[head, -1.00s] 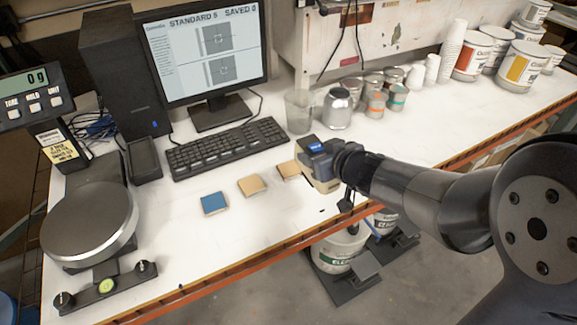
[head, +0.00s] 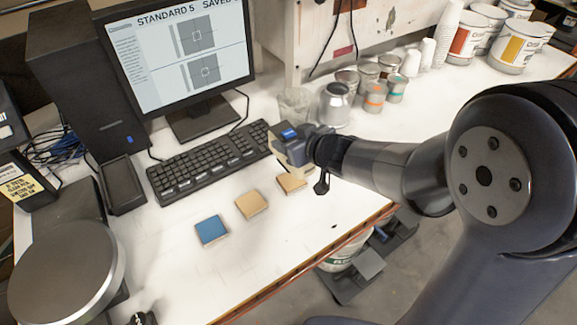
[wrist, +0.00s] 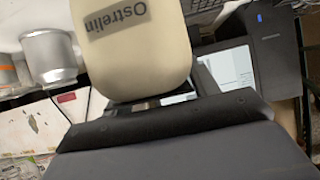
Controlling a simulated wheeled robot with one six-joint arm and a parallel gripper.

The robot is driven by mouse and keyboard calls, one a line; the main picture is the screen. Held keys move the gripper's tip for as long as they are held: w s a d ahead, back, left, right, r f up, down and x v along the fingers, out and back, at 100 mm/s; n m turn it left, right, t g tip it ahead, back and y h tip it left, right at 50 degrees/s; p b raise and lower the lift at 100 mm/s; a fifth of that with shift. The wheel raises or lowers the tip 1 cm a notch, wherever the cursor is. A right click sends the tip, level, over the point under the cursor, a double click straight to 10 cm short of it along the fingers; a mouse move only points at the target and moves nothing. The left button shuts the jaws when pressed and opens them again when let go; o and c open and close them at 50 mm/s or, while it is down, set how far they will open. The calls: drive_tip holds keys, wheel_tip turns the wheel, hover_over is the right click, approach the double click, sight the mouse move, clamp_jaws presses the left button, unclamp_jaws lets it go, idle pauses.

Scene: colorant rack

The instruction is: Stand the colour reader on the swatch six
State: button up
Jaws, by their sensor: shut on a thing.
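The colour reader (head: 290,152), a cream and dark body with a small blue screen, is in my gripper (head: 308,150). In the head view it appears just behind the rightmost tan swatch (head: 291,182), near the keyboard's right end; it seems raised off the table. In the wrist view the reader's cream body (wrist: 135,45) with a dark label fills the top middle, against the dark gripper (wrist: 165,122). A middle tan swatch (head: 251,204) and a blue swatch (head: 211,230) lie to the left in a row. No swatch numbers are legible.
The keyboard (head: 215,160) lies behind the swatches. A monitor (head: 185,55) shows "STANDARD 5". A glass beaker (head: 294,105), a silver jar (head: 334,104) and small cans stand behind the reader. A round scale plate (head: 65,268) is at left. The table's front is clear.

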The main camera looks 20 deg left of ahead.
sight(311, 167)
drive_tip(key=shift+f+b, duration=1.3)
drive_tip(key=shift+f, duration=2.2)
drive_tip(key=shift+f, duration=0.1)
drive_tip(key=o, duration=1.5)
drive_tip(key=shift+f, duration=0.1)
drive_tip(key=shift+c, duration=0.2)
drive_tip(key=shift+r, duration=0.25)
drive_tip(key=p+v, duration=0.2)
drive_tip(key=v, duration=0.9)
drive_tip(key=shift+w, duration=0.1)
drive_tip(key=shift+s+d+r+p, duration=0.1)
drive_tip(key=shift+s+d+p, duration=0.2)
drive_tip(key=shift+s+d, duration=0.1)
